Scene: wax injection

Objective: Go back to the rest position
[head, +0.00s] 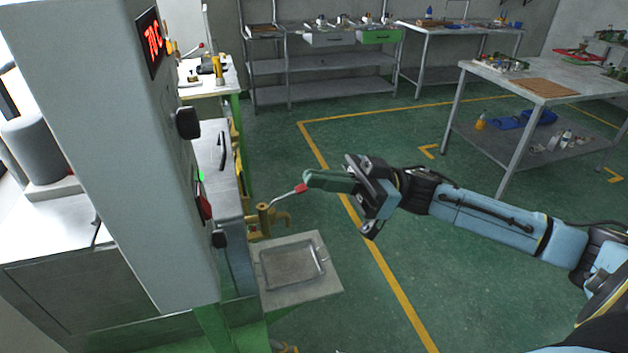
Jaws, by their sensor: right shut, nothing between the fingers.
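My right arm comes in from the right, and my right gripper (318,181) points left in the middle of the head view. Its fingers are shut and hold nothing. The fingertips are close beside the red knob of a thin metal lever (283,196) on the wax injection machine (125,150); I cannot tell whether they touch it. My left gripper is not in view.
A metal plate (292,268) sits on a small shelf below the lever. A grey table (545,82) with a brown board stands at the right back, and a workbench (325,62) stands along the back wall. Green floor (340,290) is open below my arm.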

